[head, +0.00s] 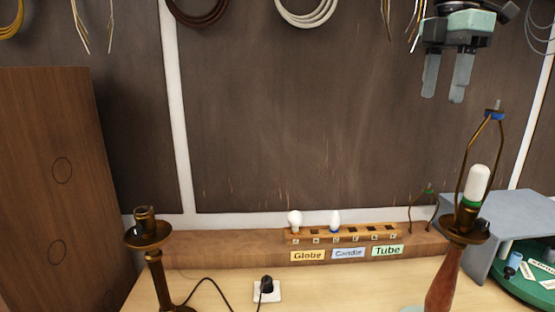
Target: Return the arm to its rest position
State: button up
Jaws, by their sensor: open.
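My gripper (444,78) hangs at the top right of the head view, in front of the dark back wall. Its two grey fingers point down and stand apart, with nothing between them. It is above and a little left of the lamp on the right (445,280), well clear of it. That lamp has a reddish base, a brass harp and a white tube-shaped bulb (478,184) standing upright in its socket. The rest of my arm is mostly out of view.
A brass lamp (153,262) without a bulb stands left. A wooden rack (345,236) holds two bulbs behind labels for Globe, Candle and Tube. A plug sits in a white outlet (278,292). A grey box (515,225) and green tray (500,290) are right. Wire coils (306,18) hang above.

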jog(key=s+a+f+m+b, duration=0.1)
jog(key=s+a+f+m, duration=0.25)
jog(key=a+f, duration=0.45)
jog(key=s+a+f+m+b, duration=0.2)
jog(key=s+a+f, duration=0.35)
jog(key=f, duration=0.55)
jog(key=s+a+f+m+b, duration=0.1)
jog(key=s+f+m, duration=0.5)
jog(key=s+f, duration=1)
jog(key=shift+s+f+b, duration=0.35)
jog(key=shift+f+b, duration=0.05)
jog(key=shift+f, duration=0.2)
